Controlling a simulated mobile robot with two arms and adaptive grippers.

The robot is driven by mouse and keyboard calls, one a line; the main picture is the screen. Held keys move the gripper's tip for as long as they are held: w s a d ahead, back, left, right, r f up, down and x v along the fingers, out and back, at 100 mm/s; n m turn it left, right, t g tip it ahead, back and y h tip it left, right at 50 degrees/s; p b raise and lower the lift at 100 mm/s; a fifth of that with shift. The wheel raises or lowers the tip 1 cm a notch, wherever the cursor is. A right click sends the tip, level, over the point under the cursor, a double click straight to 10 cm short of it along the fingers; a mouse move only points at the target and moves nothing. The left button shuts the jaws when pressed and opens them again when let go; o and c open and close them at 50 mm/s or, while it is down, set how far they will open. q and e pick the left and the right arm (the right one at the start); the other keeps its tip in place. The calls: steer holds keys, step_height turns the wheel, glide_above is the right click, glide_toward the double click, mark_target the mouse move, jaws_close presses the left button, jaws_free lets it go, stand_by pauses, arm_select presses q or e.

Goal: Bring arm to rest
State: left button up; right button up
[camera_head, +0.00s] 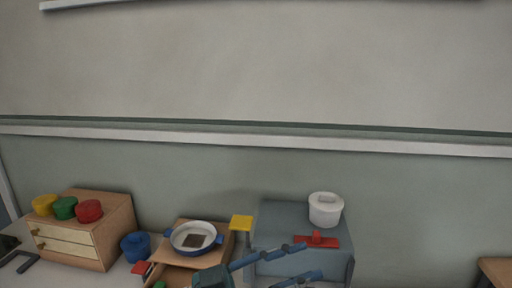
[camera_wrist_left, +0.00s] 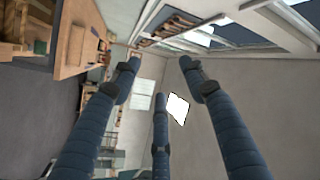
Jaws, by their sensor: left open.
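My left gripper (camera_head: 309,261) is at the bottom of the head view, in front of the blue-grey box. Its blue fingers are spread and point right, with nothing between them. In the left wrist view the fingers of this gripper (camera_wrist_left: 160,68) are apart and empty, with the room and a wall beyond them. My right gripper is in neither view.
A blue-grey box (camera_head: 285,222) bears a white lidded pot (camera_head: 325,210) and a red piece (camera_head: 316,241). Left of it are a blue-rimmed pan (camera_head: 180,237), a yellow-topped piece (camera_head: 241,223), a blue pot (camera_head: 135,247) and a wooden drawer cabinet (camera_head: 112,222) with coloured pots.

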arm_select(q)
steer(key=w+a+r+n+t+y, duration=0.3)
steer(key=w+a+r+n+t, duration=0.15)
steer(key=a+n+t, duration=0.55)
steer(key=w+a+f+n+t+y, duration=0.5)
steer(key=a+f+n+y, duration=0.25)
steer(key=y, duration=0.35)
steer(key=s+a+f+n+g+y, duration=0.2)
steer(key=a+f+n+g+y, duration=0.25)
steer(key=a+f, duration=0.45)
steer(key=s+a+f+g+y, duration=0.25)
steer(key=s+f+g, duration=0.35)
steer(key=s+f, duration=0.7)
steer(key=s+f+m+g+h, duration=0.15)
steer(key=s+f+g, duration=0.45)
steer(key=s+f, duration=0.65)
steer(key=s+f+g, duration=0.1)
steer(key=s+f, duration=0.1)
steer(key=f, duration=1)
steer(key=s+f+g, duration=0.1)
steer(key=s+f, duration=0.1)
steer(key=f, duration=1.1)
steer(key=s+a+f, duration=0.2)
steer(key=s+f, duration=1.2)
steer(key=s, duration=0.3)
steer(key=shift+a+f+g, duration=0.15)
steer(key=shift+f+g, duration=0.2)
steer(key=shift+f, duration=0.05)
